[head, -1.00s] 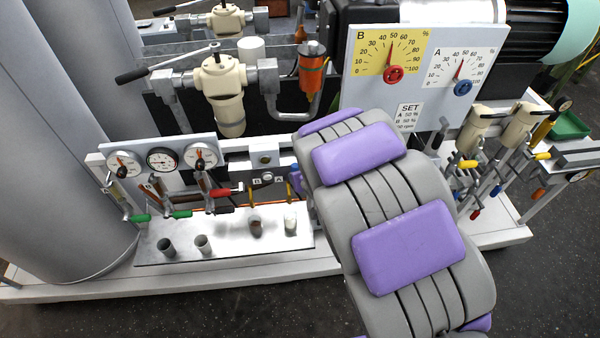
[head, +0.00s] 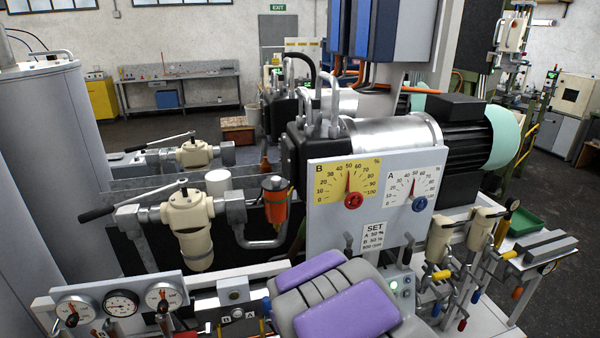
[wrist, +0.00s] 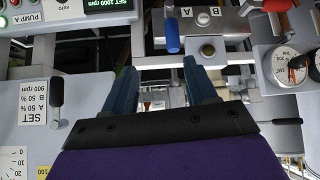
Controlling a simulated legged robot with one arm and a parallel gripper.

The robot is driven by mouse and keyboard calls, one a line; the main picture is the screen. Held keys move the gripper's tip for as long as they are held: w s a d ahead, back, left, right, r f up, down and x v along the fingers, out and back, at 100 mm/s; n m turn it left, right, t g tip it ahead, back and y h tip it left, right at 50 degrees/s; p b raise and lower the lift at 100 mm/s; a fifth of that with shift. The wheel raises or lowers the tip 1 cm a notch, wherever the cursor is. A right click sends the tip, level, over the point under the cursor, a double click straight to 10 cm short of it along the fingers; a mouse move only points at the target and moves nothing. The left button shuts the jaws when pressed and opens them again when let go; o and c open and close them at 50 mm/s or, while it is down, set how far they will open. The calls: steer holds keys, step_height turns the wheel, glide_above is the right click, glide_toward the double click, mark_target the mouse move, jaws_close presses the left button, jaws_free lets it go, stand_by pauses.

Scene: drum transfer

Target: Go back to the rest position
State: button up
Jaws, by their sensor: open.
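My gripper (wrist: 160,85) shows in the wrist view with its two blue fingers spread apart and nothing between them. It faces the machine's front, near the panel marked B and A (wrist: 208,28), and whether it touches anything there cannot be told. In the head view my grey and purple arm reaches up from the bottom edge, and the gripper itself is hidden. The dial board (head: 373,205) stands upright beyond the arm, with the yellow B dial and the white A dial both pointing near 50.
Pressure gauges (head: 120,303) are at lower left. A cream valve (head: 188,225) with a long lever and an orange filter (head: 274,200) stand behind. Several coloured-handled levers (head: 440,275) and a green tray (head: 522,224) are at right. A lever with a blue handle (wrist: 172,35) is close to my gripper.

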steer(key=s+d+r+m+g+h+b, duration=0.1)
steer(key=s+d+r+m+g+h, duration=0.15)
steer(key=s+d, duration=0.45)
steer(key=s+d+r+m+g+h+b, duration=0.1)
steer(key=s+d+r+h, duration=0.2)
steer(key=d, duration=0.7)
steer(key=s+d+r+m+g+y, duration=0.1)
steer(key=s+r+g, duration=0.1)
steer(key=s, duration=1.1)
steer(key=s+d+r+g+y+b, duration=0.1)
steer(key=s+g, duration=0.3)
steer(key=s, duration=0.9)
steer(key=shift+s+r+m, duration=0.35)
steer(key=shift+s+r, duration=0.05)
steer(key=shift+r, duration=0.25)
